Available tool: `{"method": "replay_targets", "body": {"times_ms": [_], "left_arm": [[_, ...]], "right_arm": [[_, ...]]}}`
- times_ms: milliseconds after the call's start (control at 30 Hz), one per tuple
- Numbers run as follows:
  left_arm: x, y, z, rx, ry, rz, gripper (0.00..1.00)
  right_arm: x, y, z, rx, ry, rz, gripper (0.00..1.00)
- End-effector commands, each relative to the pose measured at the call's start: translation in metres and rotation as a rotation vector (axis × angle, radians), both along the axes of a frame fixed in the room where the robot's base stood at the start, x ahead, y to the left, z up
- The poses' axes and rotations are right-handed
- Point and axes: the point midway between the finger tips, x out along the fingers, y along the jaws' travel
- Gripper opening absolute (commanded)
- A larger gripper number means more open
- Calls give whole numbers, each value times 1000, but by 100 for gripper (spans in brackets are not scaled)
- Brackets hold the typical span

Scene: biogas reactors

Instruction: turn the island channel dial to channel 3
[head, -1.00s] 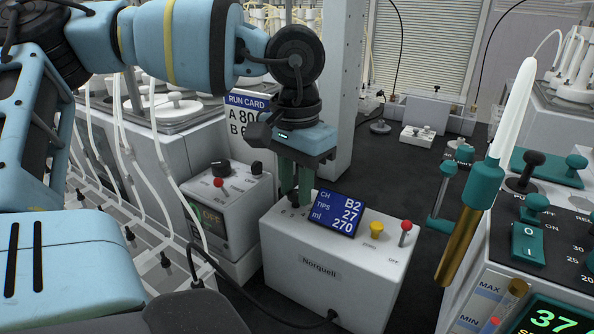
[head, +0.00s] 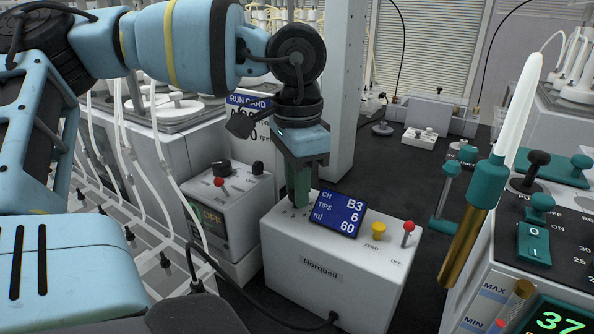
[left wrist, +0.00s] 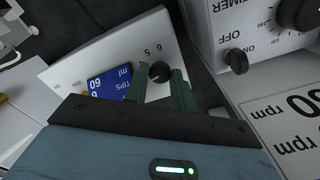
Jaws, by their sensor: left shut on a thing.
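The white Norquell box (head: 335,279) stands in the middle of the head view, with a tilted blue display (head: 338,213) on top. The display reads CH B3, TIPS 6, ml 60. My left gripper (head: 299,198) reaches down from above onto the box top, just left of the display. In the left wrist view, its green fingers (left wrist: 159,80) are shut on the black channel dial (left wrist: 157,70), one on each side. Digits 5 and 6 show beside the dial. In the head view the fingers hide the dial. My right gripper is not in view.
A yellow knob (head: 378,230) and a red-tipped lever (head: 407,231) stand right of the display. A controller box (head: 228,212) with knobs stands close on the left. A white post (head: 347,110) rises behind. A teal-and-white wand (head: 487,180) stands at the right.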

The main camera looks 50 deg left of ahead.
Motion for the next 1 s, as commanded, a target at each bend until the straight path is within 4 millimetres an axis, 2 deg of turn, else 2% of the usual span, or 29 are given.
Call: {"method": "replay_targets", "body": {"times_ms": [200,233,300,567,667,1000], "left_arm": [[1,0,1,0,-5,2,2],[1,0,1,-1,-5,2,28],[1,0,1,-1,-5,2,34],[0,0,1,0,-2,2,34],[1,0,7,1,-3,3,34],[1,0,59,0,-6,3,34]], "right_arm": [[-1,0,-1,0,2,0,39],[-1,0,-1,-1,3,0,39],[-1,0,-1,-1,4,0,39],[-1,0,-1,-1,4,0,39],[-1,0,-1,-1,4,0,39],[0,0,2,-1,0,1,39]]}}
